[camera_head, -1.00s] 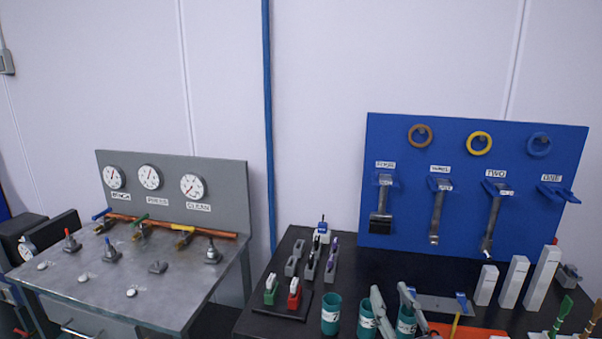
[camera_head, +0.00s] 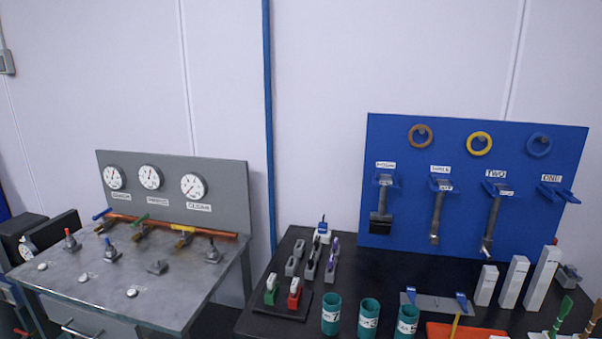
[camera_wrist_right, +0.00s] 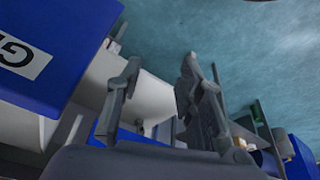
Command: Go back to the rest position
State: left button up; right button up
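My right gripper (camera_wrist_right: 162,68) shows in the right wrist view with its two fingers apart. I see nothing held between them; a pale surface lies behind the gap. Neither gripper shows in the head view now. My left gripper is out of sight.
On the black table (camera_head: 345,262) stand several teal cups (camera_head: 369,318), grey blocks (camera_head: 513,282) and a holder with blue-ended tools (camera_head: 436,303). An orange tray (camera_head: 465,331) is at the front. A blue board (camera_head: 410,145) stands behind. A grey gauge bench (camera_head: 185,290) is left.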

jog(key=s+f+g, duration=0.1)
jog(key=s+f, duration=0.1)
jog(key=f, duration=0.9)
jog(key=s+f, duration=0.2)
jog(key=f, duration=1)
jog(key=s+d+f+g, duration=0.1)
jog(key=s+d+f, duration=0.2)
jog(key=s+f, duration=1.1)
jog(key=shift+s, duration=0.7)
jog(key=shift+s+d, duration=0.1)
jog(key=shift+d, duration=0.05)
